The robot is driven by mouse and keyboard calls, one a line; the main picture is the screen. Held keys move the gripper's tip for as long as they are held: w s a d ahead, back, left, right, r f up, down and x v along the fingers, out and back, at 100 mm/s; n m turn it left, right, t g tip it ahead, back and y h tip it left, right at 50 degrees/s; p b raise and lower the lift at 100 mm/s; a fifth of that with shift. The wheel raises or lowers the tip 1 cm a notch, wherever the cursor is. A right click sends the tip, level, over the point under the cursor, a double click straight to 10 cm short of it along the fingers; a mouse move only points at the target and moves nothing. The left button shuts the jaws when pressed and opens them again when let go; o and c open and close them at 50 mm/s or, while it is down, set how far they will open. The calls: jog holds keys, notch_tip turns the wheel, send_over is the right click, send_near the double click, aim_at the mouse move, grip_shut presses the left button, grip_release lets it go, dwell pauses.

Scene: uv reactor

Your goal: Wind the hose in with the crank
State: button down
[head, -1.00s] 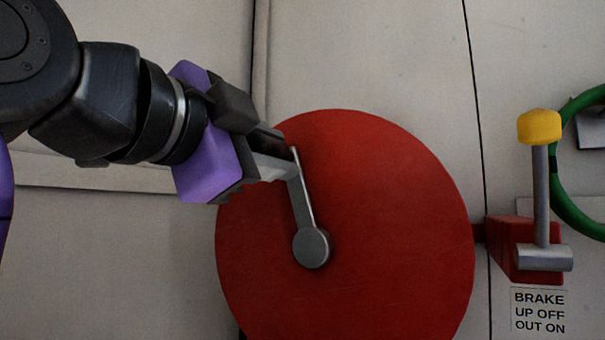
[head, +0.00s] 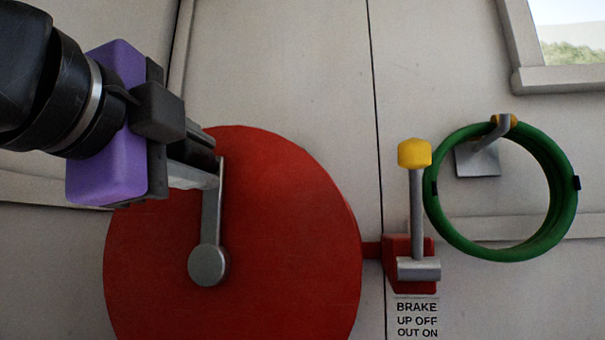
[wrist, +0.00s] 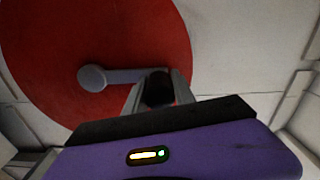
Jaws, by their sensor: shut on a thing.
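The red reel disc (head: 290,230) faces me on the wall, and it fills the upper left of the wrist view (wrist: 50,50). The grey crank (head: 211,225) is fixed at its hub and its arm points almost straight up. My gripper (head: 205,165) is shut at the crank's outer end. In the wrist view the fingers (wrist: 158,95) close around the dark crank handle (wrist: 158,88). The brake lever (head: 416,200) with a yellow knob stands upright to the right of the reel. The hose on the reel is hidden behind the disc.
A label below the brake (head: 416,318) reads "BRAKE UP OFF OUT ON". A green coil (head: 562,215) hangs on a grey wall hook (head: 480,158) at right. A window (head: 570,45) is at top right. The wall between is clear.

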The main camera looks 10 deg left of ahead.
aim_at(175, 149)
jog(key=c, duration=1.1)
grip_release()
jog(key=shift+d+r, duration=0.1)
jog(key=shift+d, duration=0.2)
jog(key=shift+o, duration=0.2)
jog(key=shift+a, duration=0.1)
jog(key=s, duration=0.2)
jog(key=s+b, duration=0.1)
jog(key=s, duration=0.4)
jog(key=shift+s+a+b, duration=0.3)
jog(key=shift+s+b, duration=0.05)
jog(key=shift+s, duration=0.05)
